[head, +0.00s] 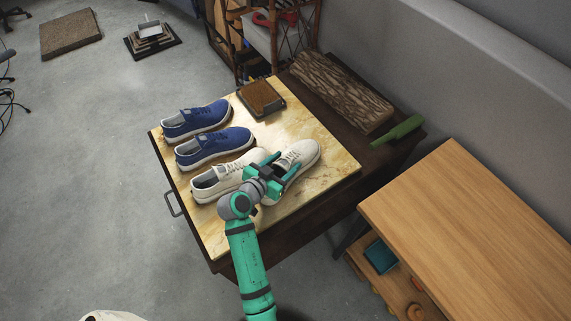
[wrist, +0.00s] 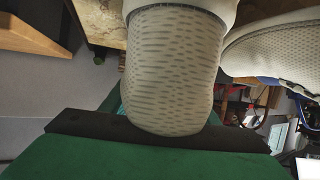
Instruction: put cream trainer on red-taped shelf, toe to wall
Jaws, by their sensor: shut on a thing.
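Two cream trainers lie side by side on a yellow marbled board (head: 325,160) in the head view. My gripper (head: 281,166) is shut on the right-hand cream trainer (head: 303,152), with one finger along each side of it. The wrist view shows the held trainer (wrist: 172,70) close up, with its perforated surface between my jaws. The other cream trainer (head: 228,177) lies just left of my gripper; it also shows at the right of the wrist view (wrist: 275,50). I cannot make out a red-taped shelf for certain.
Two blue trainers (head: 196,121) (head: 214,147) and a brown brush-like block (head: 262,98) share the board. A bark-textured slab (head: 341,92) and a green bottle-like object (head: 398,131) lie behind. A wooden table (head: 480,225) stands right. A rack (head: 265,40) holds a red item.

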